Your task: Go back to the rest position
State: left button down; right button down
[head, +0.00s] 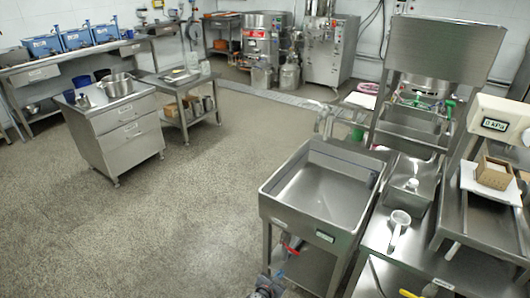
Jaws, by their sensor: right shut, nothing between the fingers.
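My right gripper (266,287) shows only as a small dark grey part at the bottom edge, low in front of the steel sink (318,190). It is shut and holds nothing that I can see. Most of it and its arm are cut off by the frame. My left gripper is not in view.
A steel drawer cabinet (118,130) with a pot (118,86) stands on the left. A bench (433,262) with a white ladle-like cup (398,222) is at right. A scale display (494,124) is beyond it. Machines line the back wall. The speckled floor (190,220) is clear between.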

jog(key=s+a+r+m+g+y, duration=0.1)
jog(key=s+r+m+g+y, duration=0.15)
jog(key=r+m, duration=0.7)
jog(key=s+a+r+m+g+y, duration=0.1)
jog(key=s+r+m+g+y, duration=0.15)
jog(key=r+m, duration=0.7)
jog(key=s+d+r+m+g+y, duration=0.2)
jog(key=s+r+m+y, duration=0.3)
jog(key=s, duration=0.8)
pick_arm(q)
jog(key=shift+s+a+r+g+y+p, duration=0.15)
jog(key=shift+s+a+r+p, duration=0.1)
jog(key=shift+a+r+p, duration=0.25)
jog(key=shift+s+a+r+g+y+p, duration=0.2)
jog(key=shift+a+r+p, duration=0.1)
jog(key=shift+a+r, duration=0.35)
pick_arm(e)
jog(key=s+d+g, duration=0.1)
jog(key=s+d, duration=0.1)
jog(key=s, duration=0.9)
jog(key=s+d+f+m+g, duration=0.1)
jog(key=s+d, duration=0.1)
jog(key=s, duration=0.9)
jog(key=shift+d+f+g, duration=0.2)
jog(key=shift+d+g, duration=0.1)
jog(key=shift+d, duration=0.1)
